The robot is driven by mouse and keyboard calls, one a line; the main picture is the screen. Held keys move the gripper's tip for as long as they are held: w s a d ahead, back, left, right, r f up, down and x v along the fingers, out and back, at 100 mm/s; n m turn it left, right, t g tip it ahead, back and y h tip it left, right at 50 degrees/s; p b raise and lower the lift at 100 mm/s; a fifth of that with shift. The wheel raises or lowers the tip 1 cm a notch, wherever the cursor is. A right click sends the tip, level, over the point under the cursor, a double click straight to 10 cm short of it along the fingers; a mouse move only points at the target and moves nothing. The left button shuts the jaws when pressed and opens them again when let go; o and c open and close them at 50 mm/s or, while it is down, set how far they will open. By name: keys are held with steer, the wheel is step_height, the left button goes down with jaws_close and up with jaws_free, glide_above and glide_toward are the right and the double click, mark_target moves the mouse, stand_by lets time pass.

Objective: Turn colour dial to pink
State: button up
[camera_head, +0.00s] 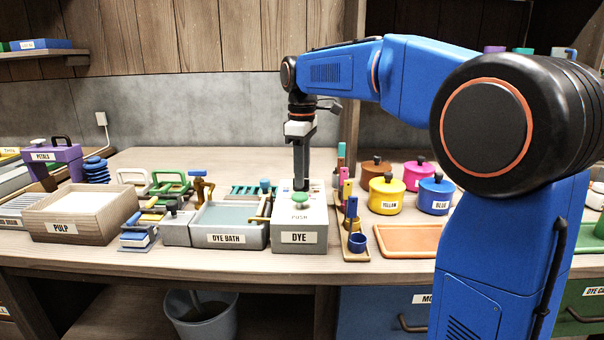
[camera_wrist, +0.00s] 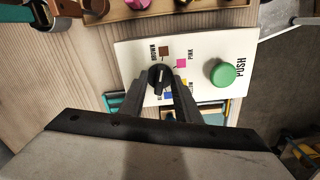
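The dye box (camera_head: 300,238) has a white top with a green PUSH button (camera_head: 300,198); the button also shows in the wrist view (camera_wrist: 222,73). A pale line on the dial runs roughly between the brown and blue sides; I cannot tell which end points. My gripper (camera_wrist: 161,84) is down at the dial, one finger on each side. I cannot tell whether the fingers touch it. In the head view, my gripper hides the dial.
The dye bath (camera_head: 237,240) stands against the left of the dye box, with the pulp box (camera_head: 85,215) farther left. A rack of coloured tools (camera_head: 353,240) stands close on the right. Yellow (camera_head: 386,195) and blue (camera_head: 437,195) pots stand beyond it.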

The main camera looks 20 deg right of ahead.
jaws_close()
steer(key=m, duration=0.4)
steer(key=shift+m, duration=0.4)
steer(key=m, duration=0.4)
steer(key=shift+a+m, duration=0.1)
steer(key=shift+m, duration=0.3)
stand_by(0.3)
jaws_free()
